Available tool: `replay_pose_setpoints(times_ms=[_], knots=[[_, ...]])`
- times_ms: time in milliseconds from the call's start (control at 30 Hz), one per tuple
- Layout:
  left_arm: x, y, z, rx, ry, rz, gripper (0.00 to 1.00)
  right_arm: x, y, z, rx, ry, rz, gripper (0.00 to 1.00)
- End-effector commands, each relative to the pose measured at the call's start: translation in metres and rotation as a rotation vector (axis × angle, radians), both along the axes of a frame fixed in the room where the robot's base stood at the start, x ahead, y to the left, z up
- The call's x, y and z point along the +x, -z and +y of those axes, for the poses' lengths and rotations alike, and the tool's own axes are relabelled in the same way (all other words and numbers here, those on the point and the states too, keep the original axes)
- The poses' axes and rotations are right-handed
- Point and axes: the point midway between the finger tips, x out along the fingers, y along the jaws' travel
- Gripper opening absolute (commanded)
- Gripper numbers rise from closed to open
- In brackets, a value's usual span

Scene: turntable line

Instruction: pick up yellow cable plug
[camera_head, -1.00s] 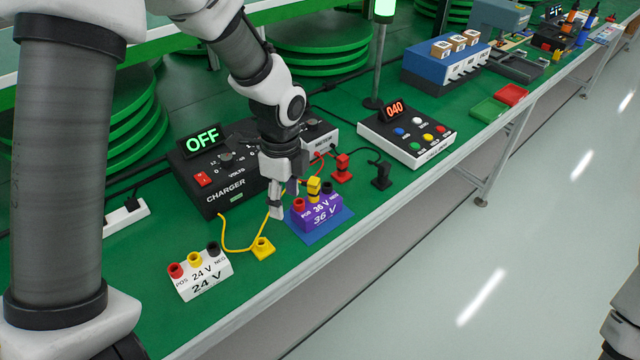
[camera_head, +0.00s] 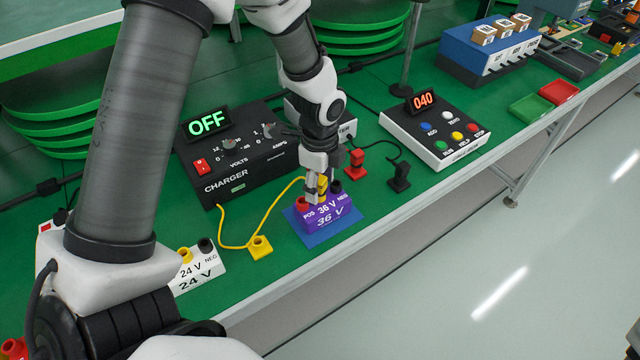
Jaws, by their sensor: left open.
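The yellow cable plug (camera_head: 322,184) sits on the middle post of the purple 36 V block (camera_head: 333,214), between its red and black posts. A yellow cable (camera_head: 268,212) curves across the table to its left. My left gripper (camera_head: 321,191) is open and points down over the block, its fingers around or right beside the yellow plug. They partly hide the plug, and I cannot tell whether they touch it. My right gripper is not in view.
A yellow stand (camera_head: 260,248) is left of the block's blue mat (camera_head: 311,238). The charger (camera_head: 228,175) reads OFF behind. Red plug (camera_head: 356,162) and black plug (camera_head: 399,176) stand to the right. The white 24 V block (camera_head: 206,270) is partly hidden by my arm.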

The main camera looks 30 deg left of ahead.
Motion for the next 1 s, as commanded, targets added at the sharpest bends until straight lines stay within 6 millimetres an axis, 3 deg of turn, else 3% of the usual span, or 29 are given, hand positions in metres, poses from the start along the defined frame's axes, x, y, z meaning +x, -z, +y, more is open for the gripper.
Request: replay_pose_setpoints(times_ms=[67, 233, 633, 1000], knots=[[0.0, -0.001, 0.0, 0.0, 0.0, 0.0, 0.59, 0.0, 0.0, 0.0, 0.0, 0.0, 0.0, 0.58], [0.0, -0.001, 0.0, 0.0, 0.0, 0.0, 0.02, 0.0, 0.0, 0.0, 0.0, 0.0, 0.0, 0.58], [0.0, -0.006, 0.0, 0.0, -0.001, -0.001, 0.0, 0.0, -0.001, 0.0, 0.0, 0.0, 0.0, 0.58], [0.001, -0.087, 0.0, 0.001, -0.001, -0.005, 0.0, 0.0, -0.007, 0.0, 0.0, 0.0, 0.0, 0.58]])
